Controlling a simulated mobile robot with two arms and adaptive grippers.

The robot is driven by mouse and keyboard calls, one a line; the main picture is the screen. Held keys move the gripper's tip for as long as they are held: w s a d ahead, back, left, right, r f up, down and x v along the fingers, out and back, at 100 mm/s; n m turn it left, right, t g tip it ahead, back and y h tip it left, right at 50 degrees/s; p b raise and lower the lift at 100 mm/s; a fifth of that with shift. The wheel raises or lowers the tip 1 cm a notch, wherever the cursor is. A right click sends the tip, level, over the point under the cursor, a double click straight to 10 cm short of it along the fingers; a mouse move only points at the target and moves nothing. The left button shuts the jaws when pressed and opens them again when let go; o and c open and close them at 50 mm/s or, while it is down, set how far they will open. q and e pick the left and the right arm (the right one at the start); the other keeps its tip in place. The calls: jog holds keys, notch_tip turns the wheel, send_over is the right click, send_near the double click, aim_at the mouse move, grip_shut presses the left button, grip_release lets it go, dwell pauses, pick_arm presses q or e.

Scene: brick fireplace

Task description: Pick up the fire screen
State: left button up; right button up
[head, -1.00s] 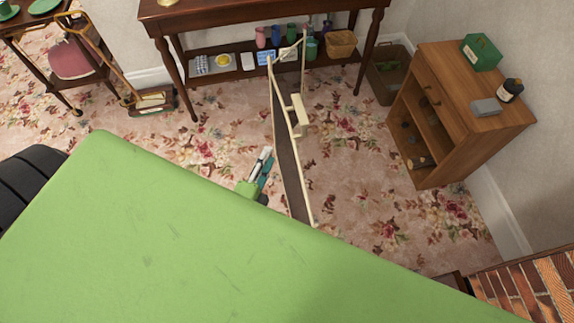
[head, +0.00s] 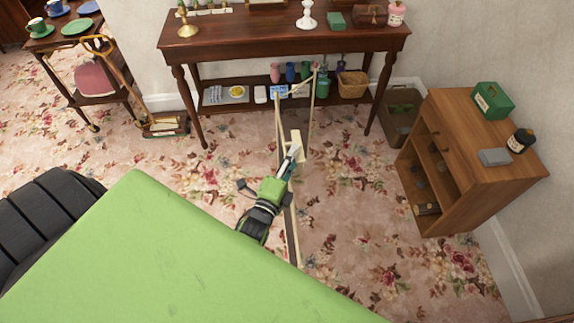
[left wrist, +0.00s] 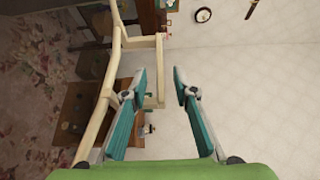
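The fire screen (head: 279,118) stands on the carpet in the middle of the head view, seen nearly edge-on, with a cream frame. Its block-like cream handle (head: 298,141) sticks out near the top. My left gripper (head: 291,160) is right by this handle and hides part of the screen. In the left wrist view the gripper (left wrist: 160,84) has its two teal fingers apart. The curved cream frame (left wrist: 104,95) runs left of them, and the handle (left wrist: 160,62) reaches between the fingertips. I cannot tell whether they touch it. My right gripper is not in view.
A dark console table (head: 290,37) with small items stands behind the screen. A wooden cabinet (head: 490,150) and a bin (head: 401,125) stand to the right. A carpet sweeper (head: 165,125) is at the left. Carpet is free on both sides of the screen.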

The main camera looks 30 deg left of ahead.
aim_at(299, 143)
pick_arm(q)
jog(key=w, duration=0.1)
jog(key=w+b, duration=0.1)
jog(key=w, duration=0.2)
jog(key=shift+a, duration=0.35)
jog(key=shift+w, duration=0.45)
jog(key=shift+s, duration=0.1)
jog(key=c, duration=0.6)
grip_shut()
jog(key=shift+r, duration=0.45)
jog(key=shift+w, duration=0.2)
jog(key=shift+a, duration=0.1)
